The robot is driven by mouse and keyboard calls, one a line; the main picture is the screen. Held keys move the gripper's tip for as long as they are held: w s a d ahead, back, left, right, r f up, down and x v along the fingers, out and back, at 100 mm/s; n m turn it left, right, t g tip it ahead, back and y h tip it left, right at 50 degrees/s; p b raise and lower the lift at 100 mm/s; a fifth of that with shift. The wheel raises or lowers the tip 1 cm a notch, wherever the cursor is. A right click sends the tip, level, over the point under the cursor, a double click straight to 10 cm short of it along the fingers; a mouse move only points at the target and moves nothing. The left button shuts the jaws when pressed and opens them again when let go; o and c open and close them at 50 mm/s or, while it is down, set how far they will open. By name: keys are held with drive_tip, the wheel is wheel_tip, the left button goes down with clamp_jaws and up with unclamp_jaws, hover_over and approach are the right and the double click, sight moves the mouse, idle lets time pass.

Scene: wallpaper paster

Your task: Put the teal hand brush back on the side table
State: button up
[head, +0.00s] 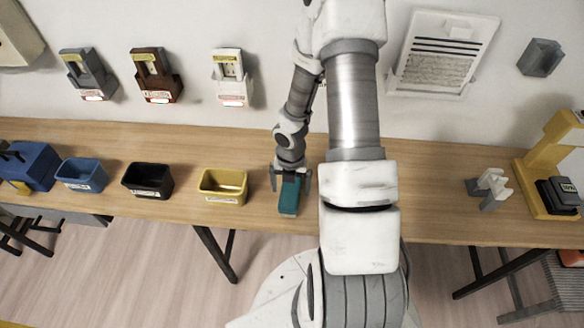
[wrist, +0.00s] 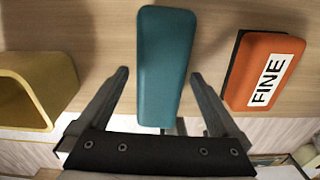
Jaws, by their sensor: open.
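The teal hand brush (head: 289,197) lies on or just over the long wooden table (head: 440,222), near its front edge and right of the yellow bin. My gripper (head: 290,178) is directly over it, pointing down. In the wrist view, the teal brush (wrist: 165,60) stands between the two open fingers of my gripper (wrist: 158,76), with a gap on each side. I cannot tell whether the brush rests fully on the wood. No separate side table can be made out.
The yellow bin (head: 223,185) is left of the brush, with a black bin (head: 148,180) and a blue bin (head: 82,174) further left. An orange block marked FINE (wrist: 264,72) lies close on the right. The table right of my arm is mostly clear up to a grey-white holder (head: 490,188).

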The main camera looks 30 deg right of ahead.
sight(293, 188)
wheel_tip(293, 188, up, 18)
drive_tip(key=p, duration=0.5)
drive_tip(key=shift+s+d+f, duration=0.2)
drive_tip(key=shift+s+f, duration=0.05)
drive_tip(key=shift+s, duration=0.05)
